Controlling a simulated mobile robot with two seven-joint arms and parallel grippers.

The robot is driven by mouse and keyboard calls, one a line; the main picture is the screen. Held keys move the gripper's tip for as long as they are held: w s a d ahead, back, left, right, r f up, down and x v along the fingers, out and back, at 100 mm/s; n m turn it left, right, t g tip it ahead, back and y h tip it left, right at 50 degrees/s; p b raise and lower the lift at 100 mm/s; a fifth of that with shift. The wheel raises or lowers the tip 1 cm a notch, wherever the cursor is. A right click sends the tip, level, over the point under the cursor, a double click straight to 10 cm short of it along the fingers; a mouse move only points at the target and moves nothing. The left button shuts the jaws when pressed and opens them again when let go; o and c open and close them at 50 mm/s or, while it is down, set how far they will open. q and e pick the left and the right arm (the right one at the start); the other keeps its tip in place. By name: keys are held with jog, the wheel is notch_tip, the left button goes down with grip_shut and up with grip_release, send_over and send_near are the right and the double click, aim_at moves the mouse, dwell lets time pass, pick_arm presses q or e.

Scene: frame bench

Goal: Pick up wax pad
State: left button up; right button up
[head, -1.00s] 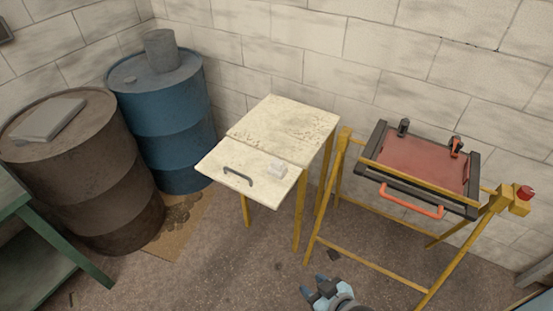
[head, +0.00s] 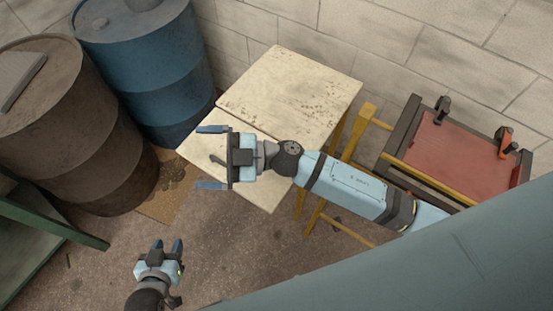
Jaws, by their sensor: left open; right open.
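The small pale block that looks like the wax pad is not visible now. A second ago it lay on the lower leaf of the cream table (head: 300,85), and my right arm now covers that spot. My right gripper (head: 204,157) is in front of this leaf, pointing left, with its jaws spread wide and nothing between them. The dark drawer-style handle shows only partly behind it. My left gripper (head: 168,246) is open and empty, low at the left over the floor.
A blue barrel (head: 150,60) and a rusty brown barrel (head: 85,140) stand at the left, beside a green bench (head: 40,215). A yellow frame with a red clamped panel (head: 455,150) stands at the right. The lower-middle floor is clear.

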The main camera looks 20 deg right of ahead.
notch_tip(320, 180, down, 8)
jog(key=s+d+n+g+h+b, duration=0.1)
jog(key=n+g+h, duration=0.6)
jog(key=g+h, duration=0.2)
jog(key=w+d+f+m+t+h+b, duration=0.1)
jog(key=w+d+f+t+h, duration=0.1)
jog(key=w+d+h, duration=0.4)
jog(key=w+d+f+m+t+h, duration=0.15)
jog(key=w+d+h, duration=0.3)
jog(key=d, duration=0.45)
jog(key=shift+t+h, duration=0.45)
jog(key=shift+t, duration=0.1)
jog(key=f, duration=0.5)
jog(key=f+p, duration=0.1)
jog(key=f, duration=0.2)
jog(key=shift+s+d+f, duration=0.15)
jog(key=shift+s+d, duration=0.05)
jog(key=shift+d, duration=0.1)
jog(key=shift+s+d+f+p, duration=0.1)
jog(key=shift+f+p, duration=0.3)
jog(key=shift+f, duration=1.15)
jog(key=shift+d+f+p, duration=0.1)
jog(key=shift+f+p, duration=0.25)
jog(key=shift+f, duration=1.2)
jog(key=c, duration=1)
